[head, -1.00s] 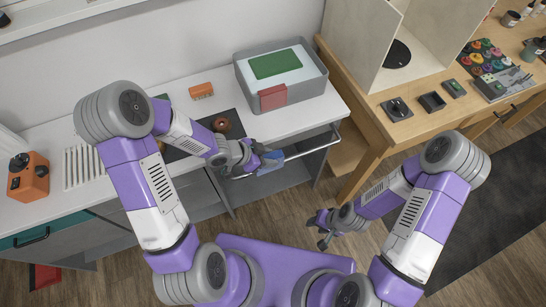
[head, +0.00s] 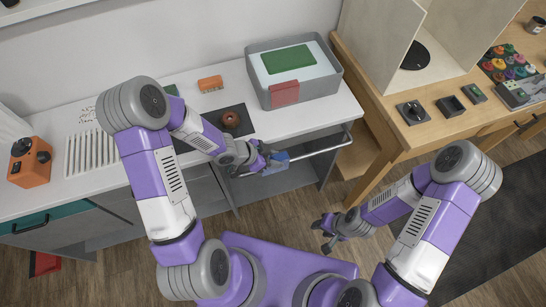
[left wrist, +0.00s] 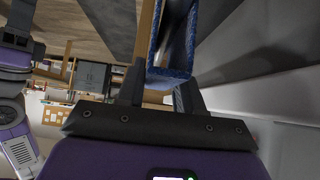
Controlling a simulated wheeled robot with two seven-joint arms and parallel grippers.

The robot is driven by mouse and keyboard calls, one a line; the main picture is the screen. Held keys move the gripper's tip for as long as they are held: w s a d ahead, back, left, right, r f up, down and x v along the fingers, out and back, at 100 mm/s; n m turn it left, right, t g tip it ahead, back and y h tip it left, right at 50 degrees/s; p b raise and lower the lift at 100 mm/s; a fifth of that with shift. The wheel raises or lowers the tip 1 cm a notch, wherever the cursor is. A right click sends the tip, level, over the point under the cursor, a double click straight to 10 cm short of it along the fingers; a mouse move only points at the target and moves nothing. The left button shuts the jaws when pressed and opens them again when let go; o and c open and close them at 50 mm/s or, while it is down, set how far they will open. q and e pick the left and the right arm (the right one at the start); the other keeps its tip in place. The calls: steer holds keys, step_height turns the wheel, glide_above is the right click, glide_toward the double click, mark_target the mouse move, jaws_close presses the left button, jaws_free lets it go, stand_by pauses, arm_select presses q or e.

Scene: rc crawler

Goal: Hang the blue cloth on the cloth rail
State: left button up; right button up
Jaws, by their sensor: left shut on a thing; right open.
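The blue cloth (head: 279,157) shows as a small blue patch at my left gripper (head: 264,160) in the head view. In the left wrist view the cloth (left wrist: 168,72) is a folded blue piece between the dark fingers, its sides extending away from the gripper. My left gripper (left wrist: 160,95) is shut on it. The metal cloth rail (head: 318,150) runs along the front of the white counter. The cloth is beside the rail; I cannot tell whether it lies over it. My right gripper (head: 329,230) is open and empty, lower right, away from the rail.
The white counter (head: 190,85) holds a grey bin (head: 345,85), an orange block (head: 210,83) and a brown round object (head: 230,119) on a dark mat. An orange box (head: 30,165) stands at the left. A wooden table (head: 470,125) is at the right.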

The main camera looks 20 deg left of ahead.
arm_select(q)
steer(key=shift+f+b, duration=1.2)
steer(key=shift+f, duration=0.55)
steer(key=o, duration=1.1)
